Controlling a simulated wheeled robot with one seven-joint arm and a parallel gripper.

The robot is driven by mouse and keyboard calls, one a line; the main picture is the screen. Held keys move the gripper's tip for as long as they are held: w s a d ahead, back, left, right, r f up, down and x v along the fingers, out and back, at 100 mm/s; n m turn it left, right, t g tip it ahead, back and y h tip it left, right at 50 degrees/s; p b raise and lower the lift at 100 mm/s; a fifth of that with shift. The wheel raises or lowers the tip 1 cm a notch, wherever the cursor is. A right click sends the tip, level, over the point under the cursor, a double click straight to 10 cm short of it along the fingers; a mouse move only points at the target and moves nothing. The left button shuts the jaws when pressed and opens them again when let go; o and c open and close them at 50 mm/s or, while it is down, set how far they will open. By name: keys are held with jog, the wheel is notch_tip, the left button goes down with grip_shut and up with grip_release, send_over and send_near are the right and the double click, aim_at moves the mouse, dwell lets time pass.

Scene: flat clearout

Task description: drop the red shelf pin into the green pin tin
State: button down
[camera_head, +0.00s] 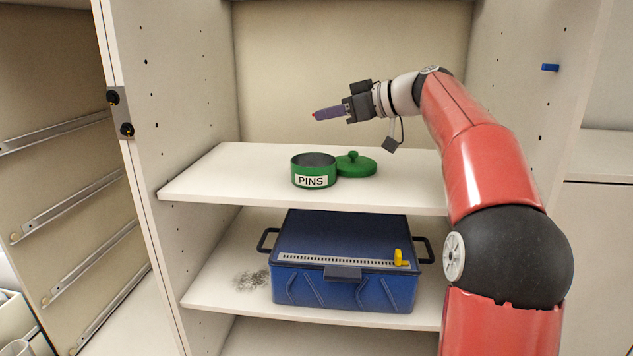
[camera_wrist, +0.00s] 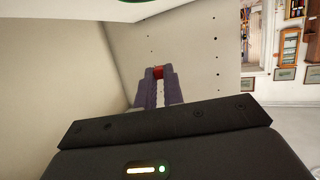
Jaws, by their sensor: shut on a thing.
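My gripper (camera_head: 318,115) is above the upper shelf, up and to the right of the green tin, with its fingers pointing left. In the wrist view the purple fingers (camera_wrist: 159,80) are shut on the red shelf pin (camera_wrist: 158,72), which shows as a small red piece at their tips. The green pin tin (camera_head: 300,178), labelled PINS, stands open on the upper shelf. Its green lid (camera_head: 356,166) with a knob lies beside it on the right. The tin's floor is hidden.
The upper shelf (camera_head: 220,180) is otherwise clear. On the lower shelf sits a blue toolbox (camera_head: 345,292) with a white perforated strip and a yellow piece (camera_head: 398,257) on top. A grey fuzzy patch (camera_head: 251,280) lies to its left. A blue pin (camera_head: 550,68) sticks out of the right cabinet wall.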

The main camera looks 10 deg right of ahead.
notch_tip(320, 180, down, 3)
jog(key=shift+f+b, duration=0.2)
jog(key=shift+b, duration=0.75)
jog(key=c, duration=1.4)
grip_release()
jog(key=shift+c, duration=0.2)
jog(key=v, duration=0.8)
jog(key=shift+a, duration=0.2)
